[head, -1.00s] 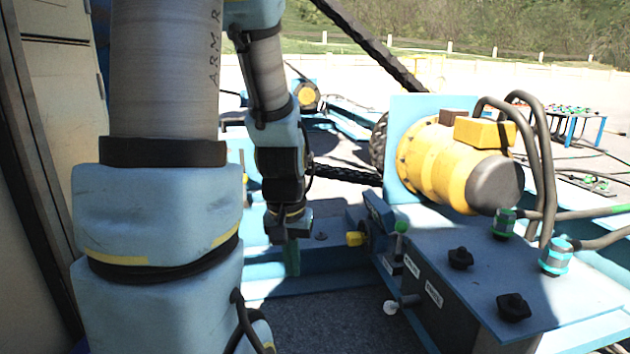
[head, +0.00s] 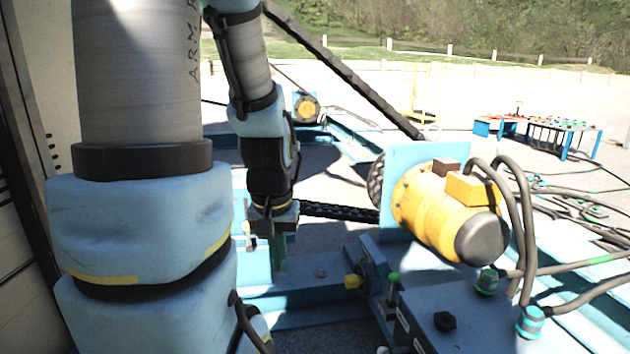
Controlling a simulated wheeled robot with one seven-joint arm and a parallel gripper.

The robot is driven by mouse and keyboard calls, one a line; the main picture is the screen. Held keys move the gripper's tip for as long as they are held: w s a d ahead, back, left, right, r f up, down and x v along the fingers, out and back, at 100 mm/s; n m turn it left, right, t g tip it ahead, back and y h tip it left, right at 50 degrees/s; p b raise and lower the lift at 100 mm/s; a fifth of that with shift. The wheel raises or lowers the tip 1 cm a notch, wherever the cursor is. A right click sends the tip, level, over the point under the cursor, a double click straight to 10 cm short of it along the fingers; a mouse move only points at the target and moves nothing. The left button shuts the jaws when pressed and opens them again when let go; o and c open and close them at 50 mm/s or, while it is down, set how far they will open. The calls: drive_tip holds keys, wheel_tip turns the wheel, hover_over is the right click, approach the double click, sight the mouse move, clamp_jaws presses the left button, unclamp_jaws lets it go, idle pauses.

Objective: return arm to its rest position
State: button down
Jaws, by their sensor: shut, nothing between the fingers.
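My arm fills the left of the head view, with its thick blue and grey links close to the camera. The forearm hangs down behind them, and my gripper (head: 279,262) points downward at its end. The fingers look small and greenish and are shut with nothing between them. The gripper hangs over or in front of the blue frame beam (head: 310,290); I cannot tell the exact gap.
A black chain (head: 340,211) runs behind. Cables and a blue table (head: 565,130) stand far right.

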wheel_tip(320, 180, up, 16)
drive_tip(key=p, duration=1.4)
drive_tip(key=shift+r, duration=0.2)
